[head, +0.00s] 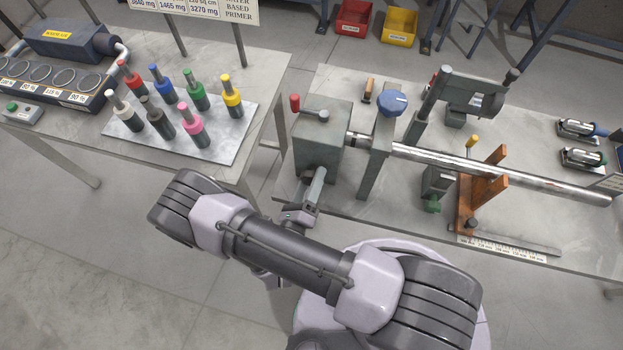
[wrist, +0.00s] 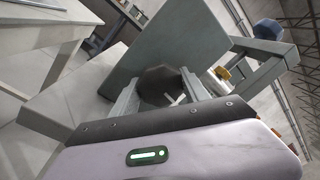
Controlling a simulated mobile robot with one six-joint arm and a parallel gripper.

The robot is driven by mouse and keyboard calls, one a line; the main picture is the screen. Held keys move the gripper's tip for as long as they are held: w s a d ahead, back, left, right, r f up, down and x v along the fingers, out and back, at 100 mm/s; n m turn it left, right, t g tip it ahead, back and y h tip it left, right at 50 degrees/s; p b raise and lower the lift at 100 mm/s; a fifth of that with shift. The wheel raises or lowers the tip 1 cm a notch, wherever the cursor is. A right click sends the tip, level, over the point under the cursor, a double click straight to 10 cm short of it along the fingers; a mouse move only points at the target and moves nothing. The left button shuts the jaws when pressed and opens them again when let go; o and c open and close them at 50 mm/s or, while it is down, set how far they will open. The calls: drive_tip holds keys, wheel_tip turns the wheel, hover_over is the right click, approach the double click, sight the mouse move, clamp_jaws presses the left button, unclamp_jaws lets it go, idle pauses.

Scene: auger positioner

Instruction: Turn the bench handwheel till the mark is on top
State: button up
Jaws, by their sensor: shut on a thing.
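The handwheel (wrist: 158,84) is a dark, many-sided knob on the front of a grey-green headstock block (head: 322,132). It carries a pale line mark (wrist: 177,100), seen at the knob's lower right in the wrist view. My gripper (head: 315,187) reaches the front of the block, and its two fingers (wrist: 160,88) are shut on the knob from both sides. In the head view the knob is hidden behind my gripper. The block's flat face (wrist: 165,45) stands right behind the knob in the wrist view.
A steel shaft (head: 420,158) runs right from the block. A red-tipped lever (head: 295,103) and a blue knob (head: 391,103) stand close by. An orange stand (head: 484,190) and ruler (head: 505,245) lie to the right. The left table holds several coloured bottles on a plate (head: 230,147).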

drive_tip(key=shift+n, duration=0.6)
drive_tip(key=o, duration=1.3)
drive_tip(key=shift+o, duration=0.2)
drive_tip(key=p+v, duration=0.1)
drive_tip(key=v, duration=1.6)
drive_tip(key=shift+s+f, duration=0.15)
drive_tip(key=shift+s, duration=0.15)
